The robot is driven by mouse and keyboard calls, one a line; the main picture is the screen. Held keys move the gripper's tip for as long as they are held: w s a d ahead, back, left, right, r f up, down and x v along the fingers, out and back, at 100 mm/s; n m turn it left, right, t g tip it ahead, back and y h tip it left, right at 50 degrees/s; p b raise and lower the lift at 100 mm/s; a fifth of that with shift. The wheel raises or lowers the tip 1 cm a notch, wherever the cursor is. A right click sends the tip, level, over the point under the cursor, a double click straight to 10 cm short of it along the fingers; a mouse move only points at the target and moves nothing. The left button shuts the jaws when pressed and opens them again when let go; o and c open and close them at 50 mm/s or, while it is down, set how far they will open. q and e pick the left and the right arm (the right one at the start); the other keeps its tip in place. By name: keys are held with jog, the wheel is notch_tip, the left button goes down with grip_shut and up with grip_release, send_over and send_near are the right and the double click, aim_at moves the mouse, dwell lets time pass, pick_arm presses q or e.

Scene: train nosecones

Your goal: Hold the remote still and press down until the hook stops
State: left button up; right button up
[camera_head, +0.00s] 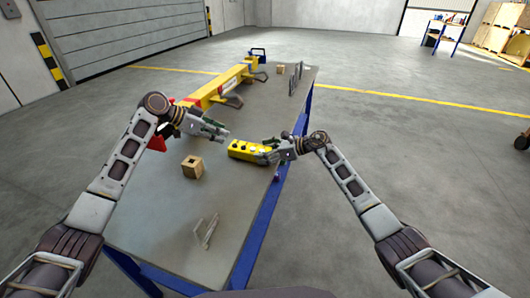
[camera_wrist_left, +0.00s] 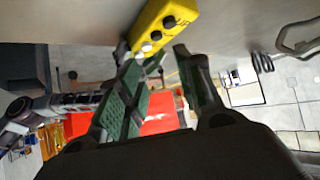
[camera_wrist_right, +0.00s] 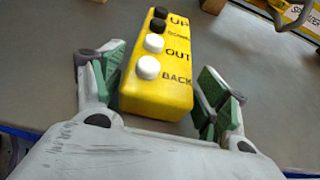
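The yellow remote (camera_head: 243,150) lies on the grey table between my two grippers. In the right wrist view the remote (camera_wrist_right: 160,80) shows black UP and DOWN buttons and white OUT and BACK buttons. My right gripper (camera_wrist_right: 168,75) is open, its green-padded fingers either side of the remote's near end, with a visible gap at the right finger. My left gripper (camera_head: 222,133) is open and empty, left of the remote. In the left wrist view the remote (camera_wrist_left: 165,25) is just past the left fingertips. I cannot make out a crane hook.
A yellow lifting beam (camera_head: 222,84) with grey feet lies along the table's far left. A wooden block (camera_head: 192,167) and a metal stand (camera_head: 206,231) are on the near table. Another wooden block (camera_head: 280,69) is farther back. The table's blue edge (camera_head: 255,243) runs close on the right.

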pick_arm(q)
jog(key=shift+c, duration=0.2)
pick_arm(e)
jog(key=c, duration=0.9)
pick_arm(q)
grip_shut()
dwell(0.4)
